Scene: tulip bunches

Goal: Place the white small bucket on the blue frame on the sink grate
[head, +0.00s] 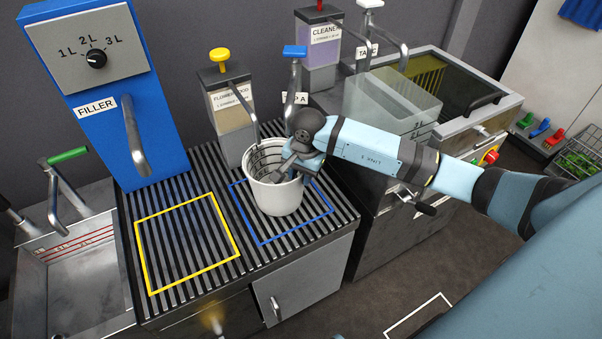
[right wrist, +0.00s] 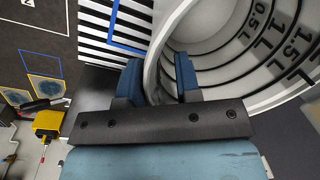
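The white small bucket (head: 277,196) stands upright on the sink grate (head: 185,178), and its base appears to be inside the blue frame (head: 262,243). Dark volume marks line its inside, also seen in the right wrist view (right wrist: 238,45). My right gripper (head: 299,160) is at the bucket's rim. In the right wrist view my right gripper's fingers (right wrist: 159,78) straddle the bucket wall, one inside and one outside. A gap shows between the inner finger and the wall, so the gripper looks open. My left gripper is not in view.
The yellow frame (head: 150,290) on the grate is empty. Behind the grate stand the blue filler (head: 124,140), the flower food dispenser (head: 232,125) and a blue-handled tap (head: 294,75). A sink (head: 85,285) is at left; a clear container (head: 385,105) stands at right.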

